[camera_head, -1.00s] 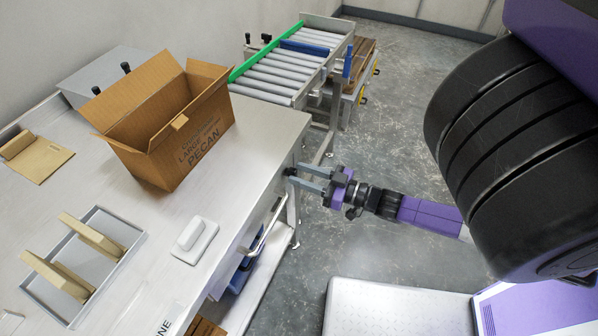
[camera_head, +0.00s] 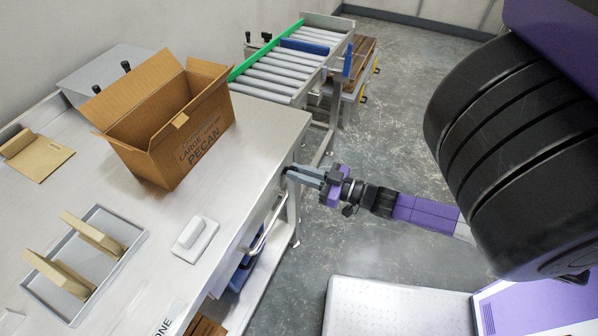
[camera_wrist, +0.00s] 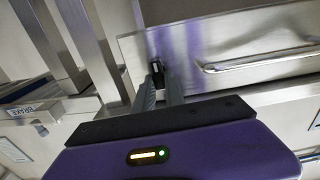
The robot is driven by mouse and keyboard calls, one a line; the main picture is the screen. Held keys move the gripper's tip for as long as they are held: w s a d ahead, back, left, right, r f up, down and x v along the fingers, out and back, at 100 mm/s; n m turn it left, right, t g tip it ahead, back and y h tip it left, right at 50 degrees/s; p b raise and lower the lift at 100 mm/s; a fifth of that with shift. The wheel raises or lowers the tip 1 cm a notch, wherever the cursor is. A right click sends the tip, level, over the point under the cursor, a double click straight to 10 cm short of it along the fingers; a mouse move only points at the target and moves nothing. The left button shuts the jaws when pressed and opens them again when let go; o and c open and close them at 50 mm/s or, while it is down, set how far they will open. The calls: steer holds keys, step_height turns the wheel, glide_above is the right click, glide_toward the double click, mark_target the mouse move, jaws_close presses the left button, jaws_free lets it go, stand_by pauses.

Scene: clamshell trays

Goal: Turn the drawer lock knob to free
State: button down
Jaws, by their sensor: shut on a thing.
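The drawer lock knob (camera_wrist: 157,73) is a small black piece on the steel drawer front (camera_wrist: 189,57), left of the drawer's bar handle (camera_wrist: 255,61) in the wrist view. My gripper (camera_wrist: 161,78) is shut on the knob, with its grey fingers on either side of it. In the head view my gripper (camera_head: 290,174) reaches the bench front near its right corner, and the fingers mostly hide the knob there. The bar handle also shows in the head view (camera_head: 266,226). The knob's exact angle is too small to tell.
The steel bench (camera_head: 235,185) carries an open cardboard box (camera_head: 165,150), a white block-like item (camera_head: 195,236) and a grey tray (camera_head: 135,232) with two tan pieces. A roller conveyor (camera_head: 275,75) stands behind.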

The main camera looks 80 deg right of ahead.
steer(key=shift+w+a+f+n+b, duration=0.15)
steer(key=shift+n+b, duration=0.6)
steer(key=shift+n, duration=2.2)
steer(key=shift+s+a+f+n+b, duration=0.2)
steer(key=shift+n+b, duration=0.5)
steer(key=shift+n, duration=2.2)
steer(key=shift+w+a+f+n+b, duration=0.25)
steer(key=shift+n+b, duration=0.5)
steer(key=shift+n, duration=2.2)
steer(key=c, duration=1.4)
jaws_free()
steer(key=shift+s, duration=0.1)
